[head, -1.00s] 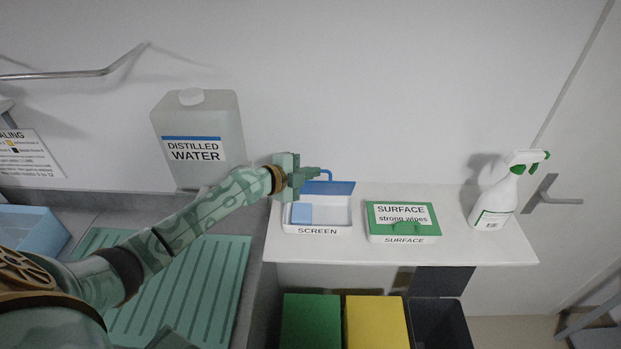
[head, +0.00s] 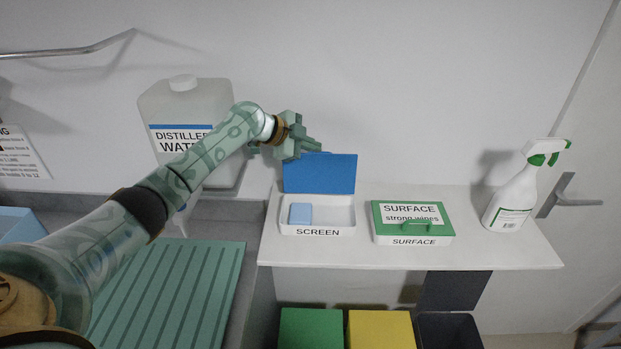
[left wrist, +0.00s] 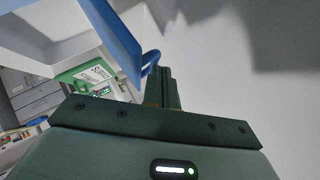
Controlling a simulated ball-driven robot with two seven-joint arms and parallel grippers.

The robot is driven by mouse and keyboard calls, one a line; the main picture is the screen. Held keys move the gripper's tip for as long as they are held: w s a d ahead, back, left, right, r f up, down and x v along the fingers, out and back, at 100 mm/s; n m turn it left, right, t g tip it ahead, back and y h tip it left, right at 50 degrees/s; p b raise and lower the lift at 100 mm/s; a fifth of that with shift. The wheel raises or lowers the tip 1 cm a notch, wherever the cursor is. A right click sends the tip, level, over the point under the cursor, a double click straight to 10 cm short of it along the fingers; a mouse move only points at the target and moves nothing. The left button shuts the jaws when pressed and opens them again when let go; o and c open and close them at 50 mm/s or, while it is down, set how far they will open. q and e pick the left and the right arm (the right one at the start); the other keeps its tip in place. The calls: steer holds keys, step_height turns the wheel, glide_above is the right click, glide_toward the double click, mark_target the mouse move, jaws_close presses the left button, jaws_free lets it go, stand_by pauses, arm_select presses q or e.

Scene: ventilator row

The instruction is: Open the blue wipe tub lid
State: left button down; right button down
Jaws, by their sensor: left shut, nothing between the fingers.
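The wipe tub labelled SCREEN (head: 343,213) is a white box on the white shelf, and a light blue block (head: 300,214) sits in its left part. Its blue lid (head: 330,173) stands up open at the back edge. My left gripper (head: 312,146) is shut and empty at the lid's upper left corner; I cannot tell whether it touches the lid. In the left wrist view the lid (left wrist: 108,35) slants close beside the fingers (left wrist: 163,88), with its blue handle (left wrist: 151,60) near the tips. My right gripper is not in view.
The green-lidded SURFACE tub (head: 413,214) is closed, right of the blue-lidded one. A spray bottle (head: 514,195) stands farther right. A distilled water jug (head: 182,105) stands behind my left arm. Green (head: 311,330) and yellow (head: 380,331) bins stand below the shelf.

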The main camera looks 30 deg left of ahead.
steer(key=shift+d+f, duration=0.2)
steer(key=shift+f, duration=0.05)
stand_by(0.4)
